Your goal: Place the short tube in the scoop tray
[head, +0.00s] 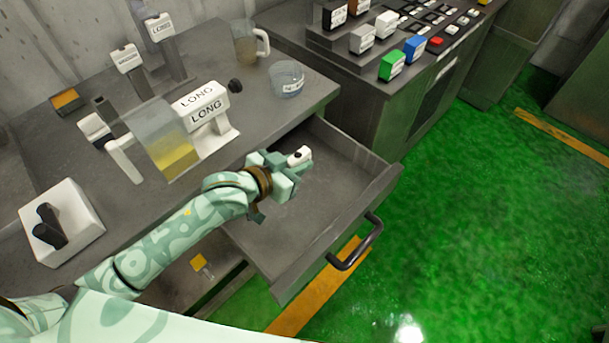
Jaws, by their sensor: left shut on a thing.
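My left gripper (284,172) is over the open drawer, seen from above and behind. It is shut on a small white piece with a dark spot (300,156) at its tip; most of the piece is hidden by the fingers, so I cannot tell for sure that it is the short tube. My right gripper is not in view.
The drawer (345,150) is pulled out, its handle (357,243) facing the green floor. Colored blocks (393,66) stand behind.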

